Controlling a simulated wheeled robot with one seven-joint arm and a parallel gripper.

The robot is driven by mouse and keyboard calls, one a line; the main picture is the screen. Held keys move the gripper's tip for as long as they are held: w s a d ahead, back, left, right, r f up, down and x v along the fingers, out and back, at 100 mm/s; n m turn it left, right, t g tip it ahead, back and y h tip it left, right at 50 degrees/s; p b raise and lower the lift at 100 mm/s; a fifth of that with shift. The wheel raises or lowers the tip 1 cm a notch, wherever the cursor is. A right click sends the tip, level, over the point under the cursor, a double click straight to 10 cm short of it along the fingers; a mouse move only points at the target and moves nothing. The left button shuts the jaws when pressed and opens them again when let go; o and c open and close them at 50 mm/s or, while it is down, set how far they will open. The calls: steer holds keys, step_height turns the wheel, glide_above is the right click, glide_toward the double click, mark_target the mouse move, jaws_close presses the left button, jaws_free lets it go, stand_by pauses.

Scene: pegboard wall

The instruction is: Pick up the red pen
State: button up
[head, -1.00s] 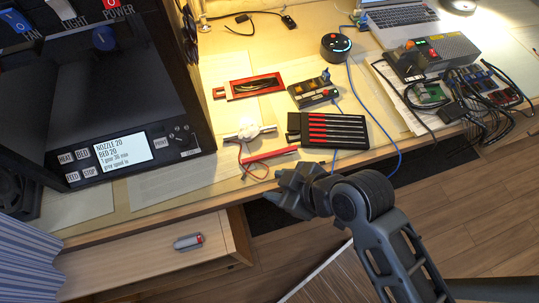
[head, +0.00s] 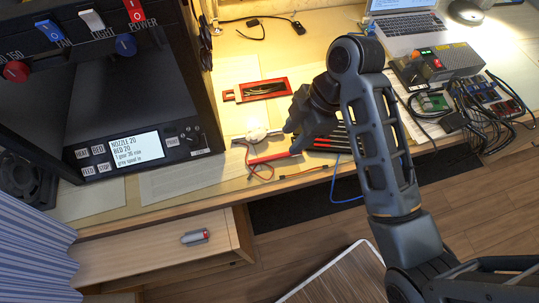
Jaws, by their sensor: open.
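The red pen (head: 268,159) lies on the desk near its front edge, slanting up to the right, with thin red and dark wires beside it. My gripper (head: 294,139) is open and pointing down over the pen's right end. I cannot tell how far above the pen the fingers are, or whether they touch it. The gripper and wrist hide part of the pen's right end.
A black case of red-tipped tools (head: 328,138) lies to the right, partly hidden by my arm. A white round device (head: 257,135) sits just behind the pen. A red tray (head: 257,89) lies farther back. A printer (head: 110,95) stands at the left.

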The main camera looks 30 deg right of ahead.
mark_target(279, 155)
steer(key=x, duration=0.7)
steer(key=shift+w+d+f+p, duration=0.1)
steer(key=shift+f+p, duration=0.05)
steer(key=shift+p, duration=0.2)
jaws_close()
